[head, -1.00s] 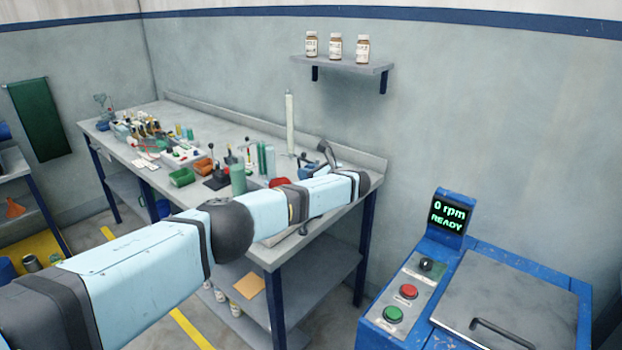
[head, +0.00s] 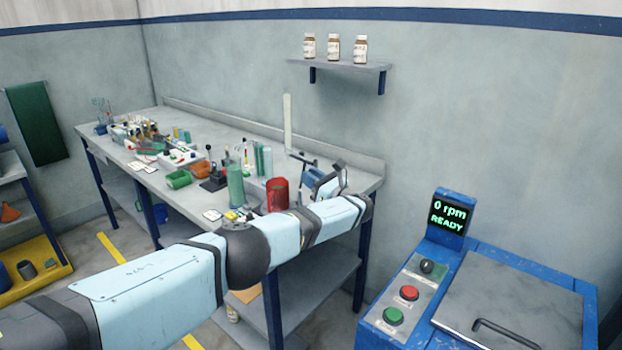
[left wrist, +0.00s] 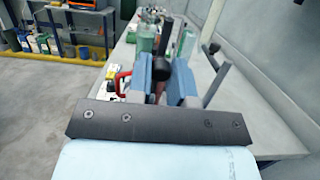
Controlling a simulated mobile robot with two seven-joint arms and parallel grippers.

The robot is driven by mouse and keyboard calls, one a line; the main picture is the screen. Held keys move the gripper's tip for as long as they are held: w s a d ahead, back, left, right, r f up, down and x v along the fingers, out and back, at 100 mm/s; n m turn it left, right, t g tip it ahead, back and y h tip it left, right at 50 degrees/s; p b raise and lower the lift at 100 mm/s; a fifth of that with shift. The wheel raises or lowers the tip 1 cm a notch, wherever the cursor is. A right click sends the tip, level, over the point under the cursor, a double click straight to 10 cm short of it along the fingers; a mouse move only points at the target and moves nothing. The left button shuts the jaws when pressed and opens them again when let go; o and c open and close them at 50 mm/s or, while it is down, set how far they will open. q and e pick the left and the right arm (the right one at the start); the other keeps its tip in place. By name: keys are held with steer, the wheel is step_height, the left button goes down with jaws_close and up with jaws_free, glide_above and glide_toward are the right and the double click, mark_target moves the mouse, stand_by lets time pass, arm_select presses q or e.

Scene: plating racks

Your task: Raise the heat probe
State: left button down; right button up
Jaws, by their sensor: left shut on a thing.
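My left gripper (head: 322,182) is over the near right end of the workbench, at the end of my left arm. In the left wrist view its two blue fingers (left wrist: 161,70) are closed around a dark piece with a round black knob (left wrist: 163,68). I take this piece to be part of the heat probe, but its lower part is hidden between the fingers. In the head view a pale upright post (head: 287,122) stands behind the gripper, with a black crossbar (head: 302,158) in front of it. My right gripper is not in view.
A red container (head: 277,195) and a green cylinder (head: 235,185) stand close left of the gripper. More small tools crowd the workbench (head: 225,140) farther left. A wall shelf (head: 340,66) holds bottles. A blue machine (head: 510,300) stands at right.

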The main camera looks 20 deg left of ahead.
arm_select(q)
steer(key=c, duration=1)
jaws_free()
steer(key=b+v, duration=0.1)
steer(key=v, duration=1.3)
